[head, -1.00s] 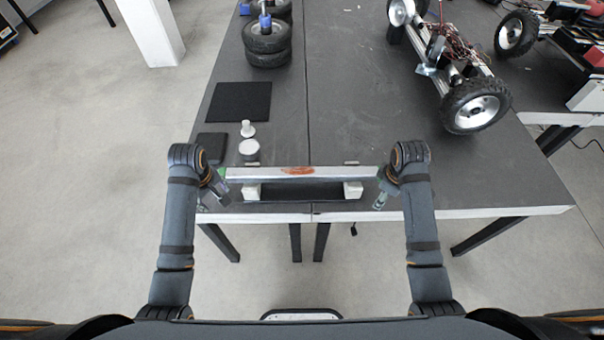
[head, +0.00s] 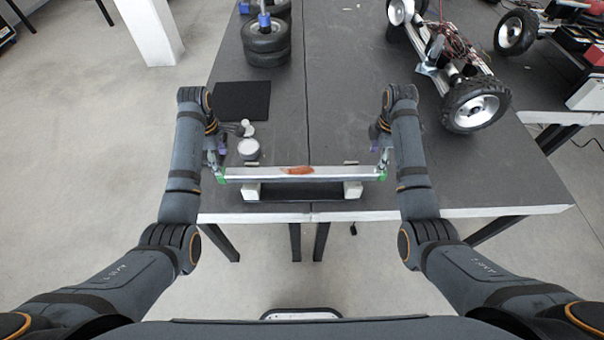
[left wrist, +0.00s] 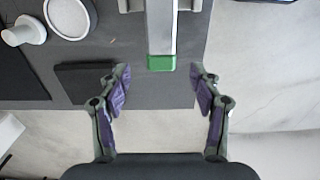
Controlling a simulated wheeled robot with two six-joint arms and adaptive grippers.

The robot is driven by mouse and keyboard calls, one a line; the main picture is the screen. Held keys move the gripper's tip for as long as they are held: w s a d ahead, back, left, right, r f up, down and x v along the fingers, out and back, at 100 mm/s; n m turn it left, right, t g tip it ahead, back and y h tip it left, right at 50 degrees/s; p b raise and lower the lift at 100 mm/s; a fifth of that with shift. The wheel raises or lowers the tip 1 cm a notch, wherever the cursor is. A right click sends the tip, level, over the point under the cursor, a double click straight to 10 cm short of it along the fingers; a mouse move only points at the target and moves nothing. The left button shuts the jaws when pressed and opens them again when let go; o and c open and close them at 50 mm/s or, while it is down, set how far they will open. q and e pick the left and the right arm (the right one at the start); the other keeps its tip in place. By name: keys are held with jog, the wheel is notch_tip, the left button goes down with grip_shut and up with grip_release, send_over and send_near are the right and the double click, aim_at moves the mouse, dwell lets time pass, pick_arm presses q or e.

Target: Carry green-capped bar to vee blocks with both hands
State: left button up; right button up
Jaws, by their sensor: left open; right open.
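The long silver bar (head: 330,174) with an orange-brown mark lies level near the table's front edge. It has a green left cap (head: 221,176) and a green right cap (head: 381,175). Two pale blocks (head: 251,191) (head: 352,190), likely the vee blocks, show just in front of it; whether the bar touches them is unclear. My left gripper (head: 215,165) is open at the left end. In the left wrist view, its spread fingers (left wrist: 160,84) straddle the bar's line, just short of the green cap (left wrist: 161,63). My right gripper (head: 383,162) is open at the right end.
A dark strip (head: 302,191) lies between the pale blocks. Behind the bar are a white disc (head: 248,148), a white peg (head: 248,129) and a black mat (head: 242,100). Stacked tyres (head: 265,45) and a wheeled chassis (head: 455,75) stand farther back. The table's middle is clear.

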aim_at(225, 171)
pick_arm(q)
notch_tip(225, 171, down, 8)
jog(key=shift+r, duration=0.25)
pick_arm(e)
notch_tip(225, 171, down, 8)
jog(key=shift+r, duration=0.25)
pick_arm(q)
jog(key=shift+s, duration=0.1)
pick_arm(e)
jog(key=shift+s, duration=0.1)
pick_arm(q)
grip_shut()
pick_arm(e)
grip_shut()
pick_arm(q)
jog(key=shift+w+r, duration=0.25)
pick_arm(e)
jog(key=shift+w+r, duration=0.25)
jog(key=shift+r, duration=0.05)
